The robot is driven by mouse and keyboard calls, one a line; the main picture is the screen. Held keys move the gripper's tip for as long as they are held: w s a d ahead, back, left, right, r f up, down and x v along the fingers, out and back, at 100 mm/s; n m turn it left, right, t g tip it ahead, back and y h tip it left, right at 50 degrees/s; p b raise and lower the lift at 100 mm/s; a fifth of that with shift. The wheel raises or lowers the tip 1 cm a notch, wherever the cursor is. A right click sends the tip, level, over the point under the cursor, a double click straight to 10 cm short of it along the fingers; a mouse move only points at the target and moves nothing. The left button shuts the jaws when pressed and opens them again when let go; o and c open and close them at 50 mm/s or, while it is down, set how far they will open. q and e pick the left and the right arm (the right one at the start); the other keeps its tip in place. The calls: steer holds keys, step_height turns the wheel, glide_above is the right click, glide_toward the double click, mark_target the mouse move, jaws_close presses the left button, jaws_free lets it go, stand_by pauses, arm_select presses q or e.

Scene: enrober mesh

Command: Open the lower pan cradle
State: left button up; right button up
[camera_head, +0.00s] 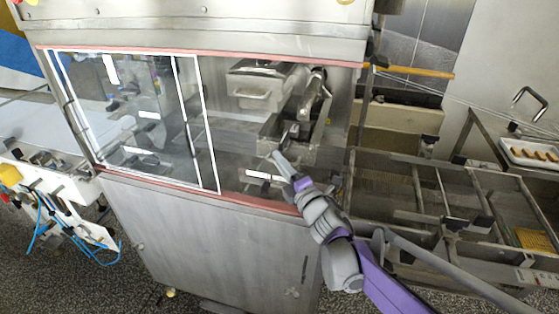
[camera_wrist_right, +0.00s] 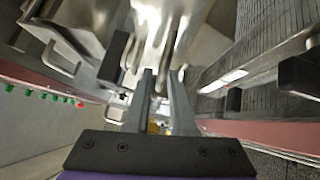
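Inside the machine, a grey metal trough (camera_head: 312,138), which looks like the lower pan cradle, sits under a shiny pipe-like part (camera_head: 316,92). I cannot tell for sure that it is the cradle. My right gripper (camera_head: 278,157) is at the machine's front opening, just below and in front of the trough. In the right wrist view, its two grey fingers (camera_wrist_right: 163,74) stand apart with a narrow gap, close to shiny metal parts (camera_wrist_right: 160,30). No held thing is clear between them. My left gripper is not in view.
A metal box with a bar handle (camera_head: 254,94) sits inside, left of the pipe. A clear, white-edged panel (camera_head: 120,110) covers the opening's left side. A red-edged sill (camera_head: 240,199) runs below. A metal frame (camera_head: 400,165) stands to the right.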

steer(key=shift+w+a, duration=0.15)
steer(key=shift+w, duration=0.1)
jaws_close()
stand_by(1.4)
